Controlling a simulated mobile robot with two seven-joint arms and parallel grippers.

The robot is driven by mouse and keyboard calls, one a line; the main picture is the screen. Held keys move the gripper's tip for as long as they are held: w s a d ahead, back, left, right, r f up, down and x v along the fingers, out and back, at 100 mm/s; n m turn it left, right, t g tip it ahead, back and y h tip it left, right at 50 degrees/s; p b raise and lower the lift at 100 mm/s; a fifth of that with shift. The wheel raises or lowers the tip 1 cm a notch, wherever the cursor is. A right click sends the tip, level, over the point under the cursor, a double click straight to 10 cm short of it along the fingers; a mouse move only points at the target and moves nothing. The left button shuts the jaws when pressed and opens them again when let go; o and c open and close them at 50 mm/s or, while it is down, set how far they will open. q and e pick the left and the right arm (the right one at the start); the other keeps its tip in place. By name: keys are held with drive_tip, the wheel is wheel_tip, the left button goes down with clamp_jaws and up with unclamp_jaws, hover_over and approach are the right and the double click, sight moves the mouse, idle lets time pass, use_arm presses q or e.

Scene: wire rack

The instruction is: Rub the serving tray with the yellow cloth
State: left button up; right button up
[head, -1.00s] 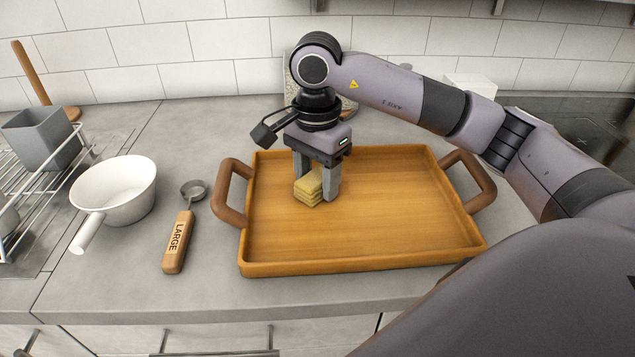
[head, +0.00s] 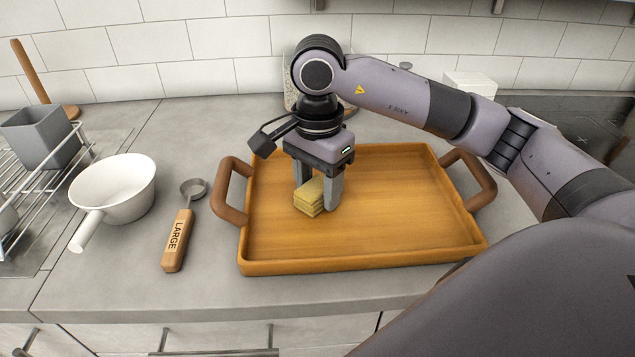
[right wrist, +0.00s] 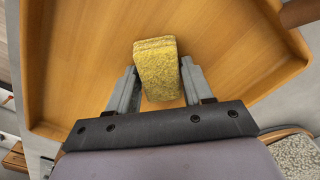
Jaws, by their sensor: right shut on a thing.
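The wooden serving tray (head: 400,215) lies flat on the counter, with a brown handle at each end. The folded yellow cloth (head: 309,197) is at the tray's left part, low against its floor. My right gripper (head: 320,200) points down over the tray and is shut on the cloth. In the right wrist view the cloth (right wrist: 158,72) sits between the two grey fingers (right wrist: 157,88), with the tray floor (right wrist: 225,45) behind it. I cannot tell exactly how firmly the cloth presses on the tray. My left gripper is not in view.
Left of the tray lie a measuring scoop with a wooden handle marked LARGE (head: 177,240) and a white pan (head: 115,190). A wire rack (head: 45,195) with a grey container (head: 40,138) is at far left. A white tiled wall (head: 200,75) closes the back.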

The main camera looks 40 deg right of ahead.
drive_tip(key=shift+w+d, duration=0.35)
drive_tip(key=shift+w, duration=0.2)
drive_tip(key=shift+w+d, duration=0.35)
drive_tip(key=shift+w, duration=0.2)
drive_tip(key=shift+s+a, duration=0.1)
drive_tip(key=shift+s+a+r, duration=0.1)
drive_tip(key=shift+s+a, duration=0.2)
drive_tip(key=shift+s, duration=0.25)
drive_tip(key=shift+s+a, duration=0.3)
drive_tip(key=shift+s, duration=0.2)
wheel_tip(320, 180, up, 9)
drive_tip(key=p, duration=0.5)
drive_tip(key=shift+f, duration=0.2)
